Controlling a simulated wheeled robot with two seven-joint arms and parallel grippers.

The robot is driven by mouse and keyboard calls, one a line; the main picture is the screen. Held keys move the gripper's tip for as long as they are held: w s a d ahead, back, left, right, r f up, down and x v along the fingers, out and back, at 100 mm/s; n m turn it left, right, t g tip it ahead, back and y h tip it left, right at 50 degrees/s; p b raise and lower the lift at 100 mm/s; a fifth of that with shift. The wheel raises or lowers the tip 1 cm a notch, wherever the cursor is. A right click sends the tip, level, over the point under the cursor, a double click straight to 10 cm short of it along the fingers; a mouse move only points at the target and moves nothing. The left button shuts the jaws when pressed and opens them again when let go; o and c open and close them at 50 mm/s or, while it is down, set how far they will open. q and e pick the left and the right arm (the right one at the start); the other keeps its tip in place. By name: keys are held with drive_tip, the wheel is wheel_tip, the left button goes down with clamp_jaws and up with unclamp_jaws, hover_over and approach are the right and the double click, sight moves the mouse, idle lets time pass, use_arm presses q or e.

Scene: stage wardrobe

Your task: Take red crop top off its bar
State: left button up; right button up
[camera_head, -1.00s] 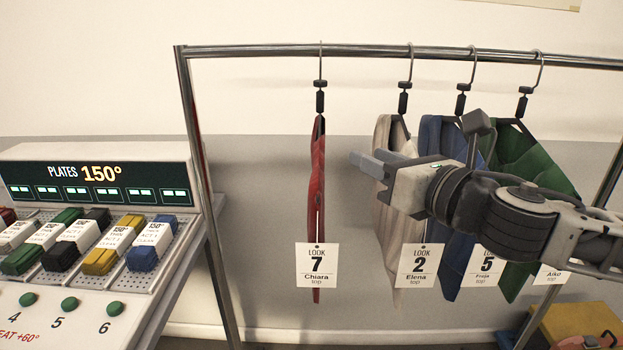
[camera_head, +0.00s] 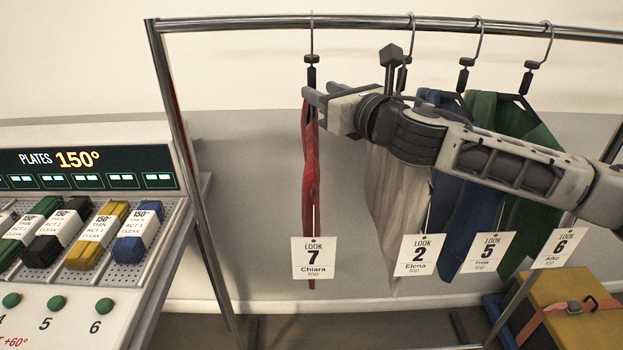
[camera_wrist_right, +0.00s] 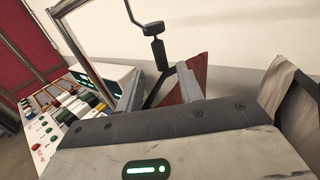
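The red crop top (camera_head: 311,180) hangs edge-on from a dark hanger (camera_head: 311,70) on the metal bar (camera_head: 230,25). It carries a tag (camera_head: 314,258) reading Look 7, Chiara, top. My right gripper (camera_head: 318,92) is at the top of this garment, just below the hanger's clip. In the right wrist view the gripper (camera_wrist_right: 160,83) is open, with its fingers apart on either side of the dark hanger. Part of the red top (camera_wrist_right: 192,82) shows there behind the right finger. I cannot tell if the fingers touch anything. My left gripper is not in view.
Beige (camera_head: 390,195), blue (camera_head: 455,220) and green (camera_head: 525,230) tops hang close by on the right, partly behind my right arm. A control console (camera_head: 80,215) stands left of the rack. A yellow case (camera_head: 570,310) is low at right.

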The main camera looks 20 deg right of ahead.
sight(314, 85)
drive_tip(key=p+x, duration=0.1)
drive_tip(key=x, duration=0.3)
drive_tip(key=shift+w, duration=0.4)
clamp_jaws()
drive_tip(key=shift+r, duration=0.1)
